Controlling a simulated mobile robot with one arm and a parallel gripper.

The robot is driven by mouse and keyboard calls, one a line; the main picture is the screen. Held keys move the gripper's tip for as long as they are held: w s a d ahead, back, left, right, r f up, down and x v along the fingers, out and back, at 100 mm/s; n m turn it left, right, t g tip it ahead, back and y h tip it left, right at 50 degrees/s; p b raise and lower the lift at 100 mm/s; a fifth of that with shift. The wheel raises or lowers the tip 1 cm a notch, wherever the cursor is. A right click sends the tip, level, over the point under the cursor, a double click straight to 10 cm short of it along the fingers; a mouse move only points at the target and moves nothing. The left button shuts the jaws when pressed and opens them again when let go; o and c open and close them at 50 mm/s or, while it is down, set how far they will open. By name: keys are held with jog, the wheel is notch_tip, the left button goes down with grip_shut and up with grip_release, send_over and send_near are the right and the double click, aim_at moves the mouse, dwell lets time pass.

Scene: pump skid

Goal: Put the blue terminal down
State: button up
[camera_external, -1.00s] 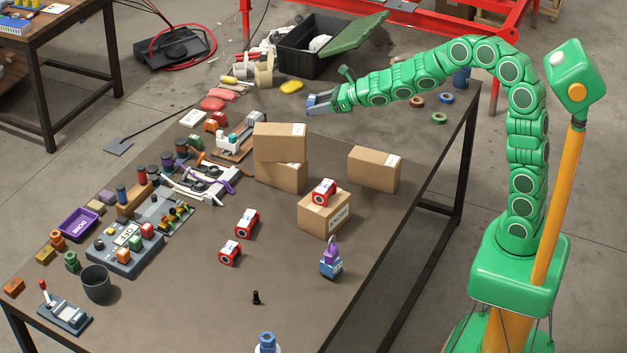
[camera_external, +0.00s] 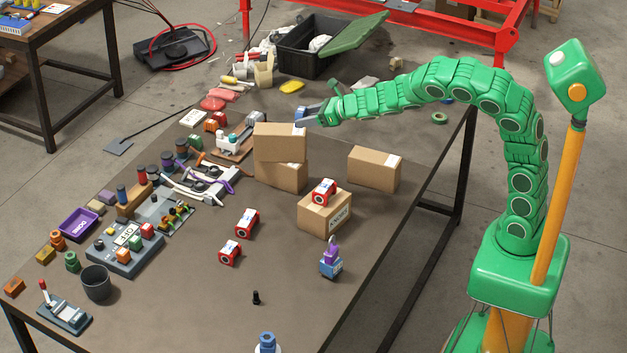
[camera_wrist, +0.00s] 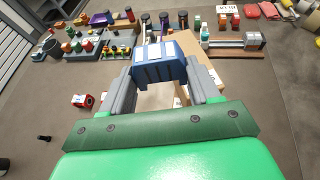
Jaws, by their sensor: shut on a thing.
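My gripper (camera_external: 308,117) reaches left over the far part of the table, above and just behind the stacked cardboard boxes (camera_external: 279,142). In the external view the terminal is small and hard to make out at the fingertips. It appears held up, clear of the table (camera_external: 200,300).
A single cardboard box (camera_external: 373,169) stands to the right. A red part sits on the labelled box (camera_external: 325,215). Two red parts (camera_external: 247,222) and a blue part with a purple top (camera_external: 331,261) stand nearer. Fixtures and parts crowd the left side. The front middle is mostly clear.

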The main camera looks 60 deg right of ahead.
jog(key=shift+w+a+f+m+h, duration=0.1)
jog(key=shift+w+a+f+h, duration=0.1)
jog(key=shift+a, duration=0.3)
jog(key=shift+w+a+f+m+h, duration=0.1)
jog(key=shift+w+a+f+h, duration=0.05)
jog(key=shift+a, duration=0.3)
jog(key=shift+w+a+f+m+h, duration=0.1)
jog(key=shift+w+a+f+h, duration=0.1)
jog(key=shift+a, duration=1.65)
notch_tip(320, 180, up, 5)
jog(key=m+h, duration=0.6)
jog(key=h, duration=0.1)
send_over(269, 276)
jog(key=shift+g+y, duration=0.25)
jog(key=shift+g, duration=0.05)
notch_tip(269, 276, down, 33)
jog(key=shift+d+r, duration=0.1)
jog(key=shift+r, duration=0.1)
jog(key=shift+f, duration=0.15)
jog(key=o, duration=1.1)
jog(key=shift+c, duration=0.2)
